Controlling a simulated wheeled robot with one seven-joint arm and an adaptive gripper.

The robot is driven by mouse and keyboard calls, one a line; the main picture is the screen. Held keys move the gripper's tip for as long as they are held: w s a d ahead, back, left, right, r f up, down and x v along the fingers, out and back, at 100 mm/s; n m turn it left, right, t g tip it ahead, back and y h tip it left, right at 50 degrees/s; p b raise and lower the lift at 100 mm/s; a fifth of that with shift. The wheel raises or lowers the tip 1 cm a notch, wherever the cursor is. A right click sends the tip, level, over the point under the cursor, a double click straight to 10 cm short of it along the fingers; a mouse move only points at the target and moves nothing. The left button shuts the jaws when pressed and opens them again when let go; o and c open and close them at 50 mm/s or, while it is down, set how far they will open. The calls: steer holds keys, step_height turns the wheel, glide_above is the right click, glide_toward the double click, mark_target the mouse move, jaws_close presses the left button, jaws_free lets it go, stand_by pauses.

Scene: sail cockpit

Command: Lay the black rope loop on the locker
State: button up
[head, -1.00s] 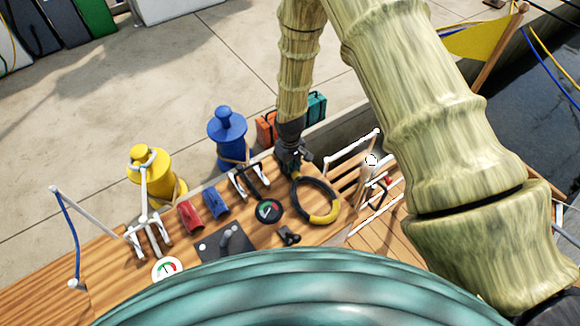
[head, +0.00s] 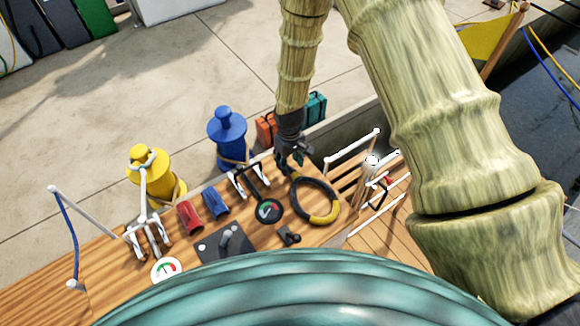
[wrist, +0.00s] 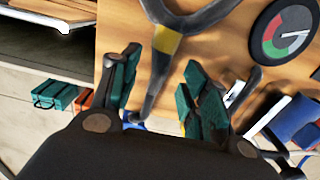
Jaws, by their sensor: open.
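The black rope loop (head: 336,196), with yellow on its lower part, lies on the wooden locker top (head: 345,228). In the wrist view the black loop (wrist: 192,20) shows at the top edge, cut off by the frame. A yellow band marks its neck, and a dark tail runs down between my fingers. My gripper (head: 294,165) is at the loop's upper left edge in the head view. In the wrist view my gripper (wrist: 158,95) is open, its teal-padded fingers standing apart on either side of the tail. Contact with the tail cannot be told.
A round gauge (head: 268,210) lies just left of the loop. Blue (head: 215,203) and red (head: 189,215) items and a dark panel (head: 222,245) lie further left. White rails (head: 352,148) stand at the right. Blue (head: 227,135) and yellow (head: 150,165) bollards stand behind.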

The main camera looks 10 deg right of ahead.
step_height(320, 180, up, 9)
steer(key=b, duration=0.1)
stand_by(0.5)
